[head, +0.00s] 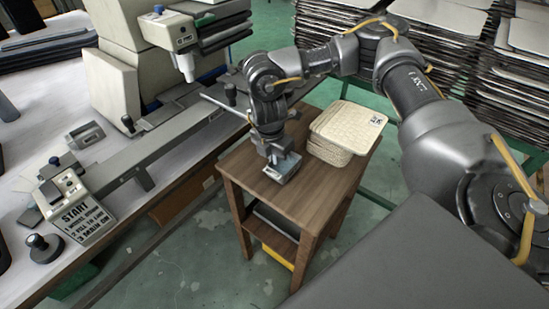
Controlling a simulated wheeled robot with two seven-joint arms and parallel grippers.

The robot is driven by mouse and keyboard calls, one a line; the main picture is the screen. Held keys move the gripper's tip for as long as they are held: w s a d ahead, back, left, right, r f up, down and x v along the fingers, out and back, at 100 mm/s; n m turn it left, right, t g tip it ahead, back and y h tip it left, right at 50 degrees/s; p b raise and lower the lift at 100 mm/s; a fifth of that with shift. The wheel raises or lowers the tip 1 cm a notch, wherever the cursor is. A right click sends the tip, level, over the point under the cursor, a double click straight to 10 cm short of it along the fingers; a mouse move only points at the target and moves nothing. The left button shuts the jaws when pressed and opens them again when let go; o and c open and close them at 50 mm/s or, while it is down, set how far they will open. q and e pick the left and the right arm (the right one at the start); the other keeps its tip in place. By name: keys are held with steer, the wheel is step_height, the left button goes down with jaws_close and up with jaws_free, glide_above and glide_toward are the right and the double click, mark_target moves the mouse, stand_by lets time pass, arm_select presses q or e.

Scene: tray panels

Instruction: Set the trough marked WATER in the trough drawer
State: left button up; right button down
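My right gripper (280,158) points down over the wooden stand in the middle of the head view. A small grey block-like piece with a pale label (284,171) is right at its fingertips, low over the stand's top. I cannot read the label, nor tell whether this is the WATER trough or whether the fingers are closed on it. I cannot make out which part is the trough drawer. My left gripper is not in view.
A stack of cream textured panels (345,128) sits on the wooden stand (310,193), just right of my gripper. A START instruction sign (82,218) and a black knob (41,245) are at the bench's front. Stacked trays (440,50) fill the back right. Green floor shows between bench and stand.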

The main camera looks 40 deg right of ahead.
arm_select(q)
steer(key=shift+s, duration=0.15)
arm_select(e)
steer(key=shift+f, duration=0.15)
steer(key=c, duration=1.7)
jaws_free()
